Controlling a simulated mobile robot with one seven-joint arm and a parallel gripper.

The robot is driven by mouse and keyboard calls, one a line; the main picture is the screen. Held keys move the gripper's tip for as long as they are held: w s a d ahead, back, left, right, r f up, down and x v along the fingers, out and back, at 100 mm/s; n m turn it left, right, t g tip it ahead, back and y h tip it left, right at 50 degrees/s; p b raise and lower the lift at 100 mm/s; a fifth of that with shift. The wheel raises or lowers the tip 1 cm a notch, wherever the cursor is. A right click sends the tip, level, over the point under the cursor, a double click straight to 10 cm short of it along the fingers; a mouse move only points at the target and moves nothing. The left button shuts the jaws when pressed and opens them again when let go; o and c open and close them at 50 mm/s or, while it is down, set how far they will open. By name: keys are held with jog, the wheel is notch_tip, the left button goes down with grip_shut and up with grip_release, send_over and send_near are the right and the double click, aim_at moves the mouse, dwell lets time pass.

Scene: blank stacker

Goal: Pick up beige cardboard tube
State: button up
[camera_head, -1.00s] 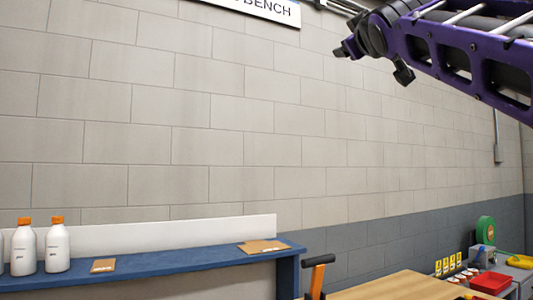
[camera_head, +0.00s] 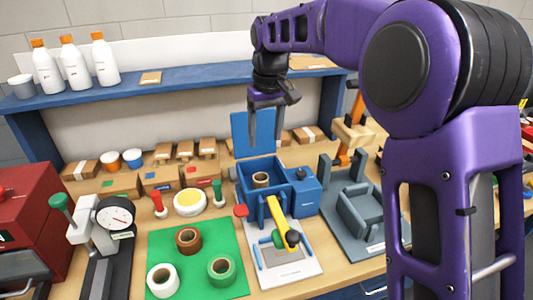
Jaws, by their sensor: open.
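The beige cardboard tube (camera_head: 261,180) stands in the open blue box (camera_head: 246,203) near the middle of the bench, its round hollow top showing. The box wall hides its lower part. My gripper (camera_head: 266,139) hangs above and behind the box, fingers pointing down, in front of the blue raised panel (camera_head: 240,128). It is open and empty, apart from the tube.
A green mat (camera_head: 205,247) at front left bears brown, white and green rolls. A yellow-handled tool (camera_head: 278,212) lies in front of the box. A grey fixture (camera_head: 358,210) stands right. Cardboard boxes and a blue shelf (camera_head: 190,85) with bottles line the back.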

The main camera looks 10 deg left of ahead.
send_near(261, 178)
jog(key=shift+s+d+f+b, duration=0.2)
jog(key=shift+s+f, duration=0.35)
jog(key=shift+s, duration=0.05)
jog(key=shift+s+d+f+b, duration=0.15)
jog(key=shift+s+f, duration=0.35)
jog(key=shift+s, duration=0.1)
jog(key=shift+w+a+f, duration=0.2)
jog(key=shift+w+f, duration=0.05)
jog(key=shift+f, duration=0.8)
jog(key=shift+w+a+f, duration=0.2)
jog(key=shift+w+f, duration=0.05)
jog(key=shift+f, duration=0.8)
jog(key=shift+w+a+f, duration=0.2)
jog(key=shift+w+f, duration=0.05)
jog(key=shift+f, duration=0.75)
jog(key=c, duration=1.1)
